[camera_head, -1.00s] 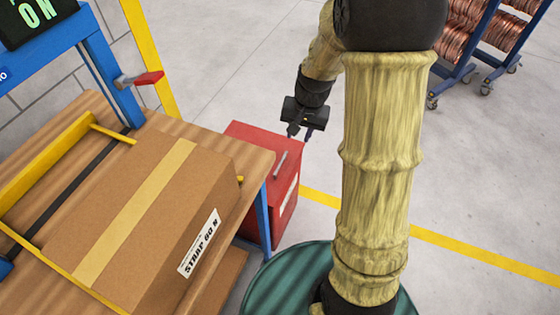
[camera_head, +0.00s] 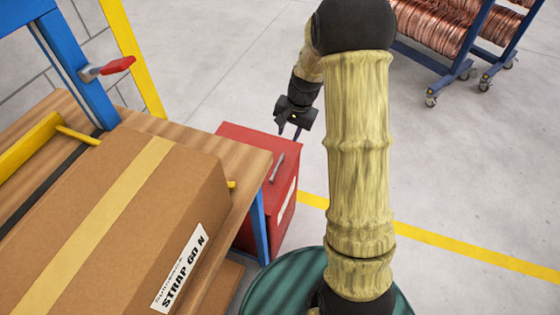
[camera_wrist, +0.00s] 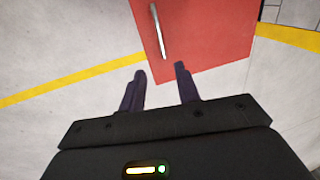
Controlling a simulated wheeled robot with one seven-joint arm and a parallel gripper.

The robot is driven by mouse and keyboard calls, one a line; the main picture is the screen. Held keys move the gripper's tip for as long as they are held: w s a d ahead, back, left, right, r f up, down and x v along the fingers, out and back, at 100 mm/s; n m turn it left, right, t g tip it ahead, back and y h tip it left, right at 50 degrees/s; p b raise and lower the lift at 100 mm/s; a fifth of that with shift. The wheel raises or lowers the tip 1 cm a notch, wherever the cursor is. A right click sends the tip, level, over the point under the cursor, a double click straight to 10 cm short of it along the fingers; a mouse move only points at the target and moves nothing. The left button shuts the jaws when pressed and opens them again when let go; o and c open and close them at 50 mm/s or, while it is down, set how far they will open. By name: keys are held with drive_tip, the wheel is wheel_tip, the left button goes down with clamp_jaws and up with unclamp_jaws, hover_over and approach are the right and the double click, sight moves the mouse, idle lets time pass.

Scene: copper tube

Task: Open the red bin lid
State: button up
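The red bin (camera_head: 284,210) stands on the floor beside the wooden bench, and its lid (camera_head: 240,150) is closed. A grey bar handle (camera_head: 277,168) lies along the lid near its right edge. In the wrist view the red lid (camera_wrist: 205,30) and its handle (camera_wrist: 158,32) show beyond the fingers. My gripper (camera_head: 289,134) is above the lid's far right corner, apart from the handle. In the wrist view my gripper (camera_wrist: 160,70) has its two dark fingers spread, with nothing between them. Part of the bin is hidden behind the bench.
A cardboard box (camera_head: 150,210) sits on the wooden bench (camera_head: 245,165) to the left. A blue post (camera_head: 75,70) with a red-handled lever (camera_head: 118,66) rises behind it. Copper coil racks (camera_head: 440,50) stand at the back right. Open floor (camera_head: 470,160) lies right of the bin.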

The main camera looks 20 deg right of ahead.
sight(278, 165)
drive_tip(key=a+f+b, duration=0.1)
drive_tip(key=f, duration=0.4)
drive_tip(key=w+f+b, duration=0.1)
drive_tip(key=f, duration=0.4)
drive_tip(key=a+f+b, duration=0.1)
drive_tip(key=f, duration=0.5)
drive_tip(key=shift+w+a, duration=0.3)
drive_tip(key=shift+w, duration=0.05)
drive_tip(key=shift+c, duration=0.4)
clamp_jaws()
